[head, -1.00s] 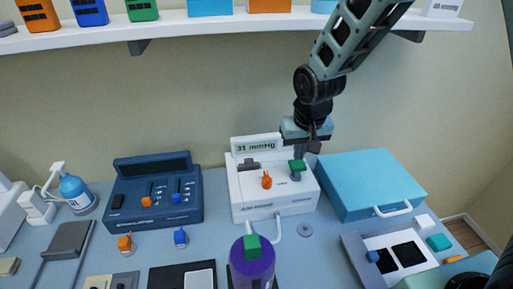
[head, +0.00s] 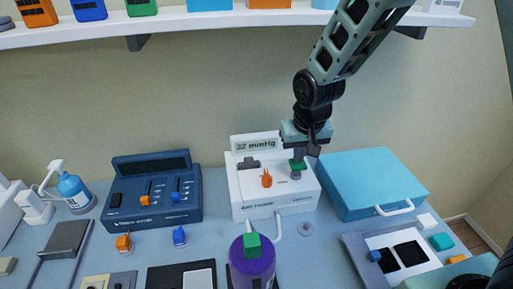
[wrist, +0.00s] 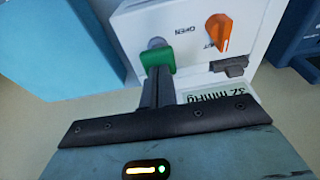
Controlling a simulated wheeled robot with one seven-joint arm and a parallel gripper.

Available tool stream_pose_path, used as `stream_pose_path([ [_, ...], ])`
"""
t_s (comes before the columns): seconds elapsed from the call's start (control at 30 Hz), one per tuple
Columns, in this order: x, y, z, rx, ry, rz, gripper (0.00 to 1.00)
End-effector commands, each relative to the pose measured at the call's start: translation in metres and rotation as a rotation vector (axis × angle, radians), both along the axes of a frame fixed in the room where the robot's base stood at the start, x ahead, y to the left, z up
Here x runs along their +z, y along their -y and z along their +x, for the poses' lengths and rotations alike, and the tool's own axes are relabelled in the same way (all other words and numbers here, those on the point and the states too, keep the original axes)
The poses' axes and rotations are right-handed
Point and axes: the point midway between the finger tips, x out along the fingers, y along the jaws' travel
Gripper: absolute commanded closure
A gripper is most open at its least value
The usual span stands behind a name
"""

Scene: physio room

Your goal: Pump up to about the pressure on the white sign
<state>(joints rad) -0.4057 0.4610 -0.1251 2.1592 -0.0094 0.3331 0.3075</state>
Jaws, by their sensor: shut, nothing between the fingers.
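The white pump box (head: 247,205) stands at the back of the table. Its display (head: 257,145) reads 32 mmHg. On its top are an orange knob (head: 267,179) and a green-topped plunger (head: 297,166). In the wrist view the green plunger (wrist: 158,57) sits on the box beside the word OPEN, and the orange knob (wrist: 218,30) is to its right. My gripper (head: 301,157) is shut and empty, its tips at the green plunger, seemingly touching it. Tubes run from the box toward a purple cylinder (head: 252,270) in front. I cannot identify a readable white pressure sign.
A blue case (head: 372,180) stands close to the right of the pump. A dark blue console (head: 150,190) is to the left. A shelf (head: 180,27) spans above; a white item (head: 445,8) at its right end is cut off and unreadable.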

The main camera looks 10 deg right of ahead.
Motion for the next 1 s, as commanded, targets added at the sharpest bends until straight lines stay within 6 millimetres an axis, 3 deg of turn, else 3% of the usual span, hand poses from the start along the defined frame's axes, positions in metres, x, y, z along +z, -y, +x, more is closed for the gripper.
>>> stream_pose_path([
  [1.0,-0.025,0.000,0.000,0.000,-0.001,0.000,1.00],
])
